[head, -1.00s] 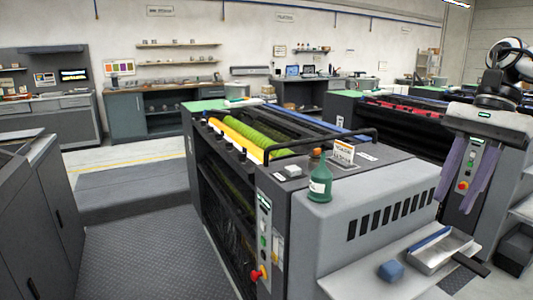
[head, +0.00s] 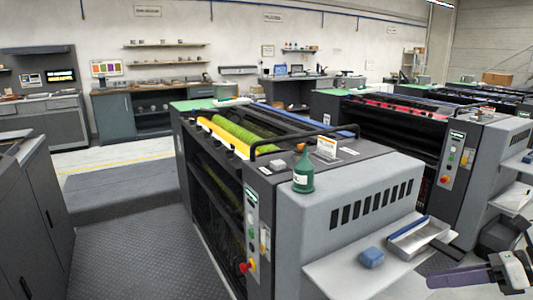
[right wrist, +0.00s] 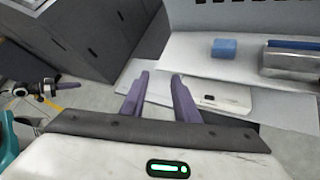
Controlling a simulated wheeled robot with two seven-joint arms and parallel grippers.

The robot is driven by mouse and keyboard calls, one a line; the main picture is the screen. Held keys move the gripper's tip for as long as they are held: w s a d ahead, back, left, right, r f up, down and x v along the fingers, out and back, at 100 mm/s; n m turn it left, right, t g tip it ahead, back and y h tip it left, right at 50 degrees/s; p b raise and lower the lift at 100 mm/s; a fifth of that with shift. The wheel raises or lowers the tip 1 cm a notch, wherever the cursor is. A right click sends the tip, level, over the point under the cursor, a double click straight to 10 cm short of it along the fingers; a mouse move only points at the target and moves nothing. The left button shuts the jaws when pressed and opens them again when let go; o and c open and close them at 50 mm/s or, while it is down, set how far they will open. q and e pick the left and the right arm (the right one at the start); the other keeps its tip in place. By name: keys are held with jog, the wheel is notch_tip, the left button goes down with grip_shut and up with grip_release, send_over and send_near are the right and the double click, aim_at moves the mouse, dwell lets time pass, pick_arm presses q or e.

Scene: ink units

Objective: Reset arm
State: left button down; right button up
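My right gripper (head: 440,279) is low at the bottom right of the head view, in front of the press's side shelf. In the right wrist view its two purple fingers (right wrist: 160,95) stand apart with nothing between them, so it is open and empty. My left gripper does not show in the head view. A small white and black jointed part (right wrist: 38,92) at the left of the right wrist view may be my left arm; its fingers are too small to read.
The near grey press (head: 345,210) carries a green bottle (head: 303,173). Its side shelf (head: 335,262) holds a blue block (head: 371,257) and a metal tray (head: 418,237), close to my right gripper. Dark cabinets (head: 30,225) stand at left; the floor (head: 140,250) between is clear.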

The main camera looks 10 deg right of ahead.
jog(key=s+a+f+m+t+h, duration=0.2)
jog(key=s+a+f+m, duration=0.1)
jog(key=f+m, duration=0.4)
jog(key=s+a+f+m+t+h, duration=0.1)
jog(key=s+a+f+m+h, duration=0.15)
jog(key=f+m, duration=0.5)
jog(key=s+a+f+m+t+h, duration=0.1)
jog(key=s+a+f+m+t, duration=0.15)
jog(key=f+m, duration=0.5)
jog(key=s+a+f+m+g, duration=0.2)
jog(key=a+m, duration=0.6)
jog(key=a, duration=0.4)
jog(key=s+a+f+m+g, duration=0.2)
jog(key=s+a+f+m, duration=0.2)
jog(key=a, duration=0.8)
jog(key=s+m+h, duration=0.1)
jog(key=s+m, duration=0.1)
jog(key=m, duration=0.2)
jog(key=shift+f+g, duration=0.35)
